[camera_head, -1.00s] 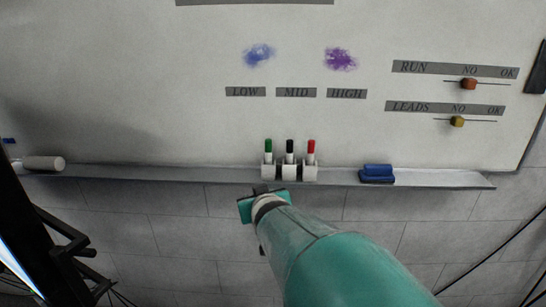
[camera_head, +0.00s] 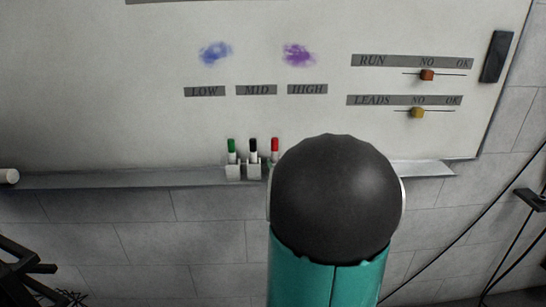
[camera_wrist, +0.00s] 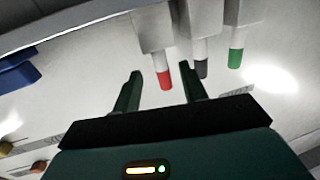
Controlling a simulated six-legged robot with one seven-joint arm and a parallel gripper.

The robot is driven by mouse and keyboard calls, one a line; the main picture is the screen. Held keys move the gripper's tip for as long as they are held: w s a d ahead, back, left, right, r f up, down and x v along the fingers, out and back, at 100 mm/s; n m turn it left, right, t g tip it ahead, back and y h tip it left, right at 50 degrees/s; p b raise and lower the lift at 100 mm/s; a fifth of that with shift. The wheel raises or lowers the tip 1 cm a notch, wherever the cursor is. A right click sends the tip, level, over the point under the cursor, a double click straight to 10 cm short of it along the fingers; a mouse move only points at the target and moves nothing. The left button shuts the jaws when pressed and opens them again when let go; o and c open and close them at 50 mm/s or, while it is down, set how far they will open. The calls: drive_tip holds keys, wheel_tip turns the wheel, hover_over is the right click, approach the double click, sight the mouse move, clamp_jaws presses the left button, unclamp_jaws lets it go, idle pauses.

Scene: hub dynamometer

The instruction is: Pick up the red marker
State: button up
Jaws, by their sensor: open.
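The red marker (camera_head: 275,149) stands cap up at the right end of a row of markers on the whiteboard ledge. In the wrist view, which is upside down, the red marker (camera_wrist: 163,76) pokes out of its light holder (camera_wrist: 152,28). My gripper (camera_wrist: 160,82) is open and empty, its two dark fingers to either side of the red cap in the picture. I cannot tell whether they touch it or how deep it lies between them. In the head view my arm hides my gripper and the red marker's holder.
The black marker (camera_wrist: 201,62) is close beside one finger, with the green marker (camera_wrist: 235,52) beyond it. The ledge (camera_head: 130,178) runs below the whiteboard (camera_head: 100,100). A blue eraser (camera_wrist: 17,70) lies on the ledge, some way from the red marker.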

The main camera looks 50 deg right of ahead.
drive_tip(key=x, duration=0.6)
drive_tip(key=shift+w+d+r, duration=0.1)
drive_tip(key=shift+w+d, duration=0.1)
clamp_jaws()
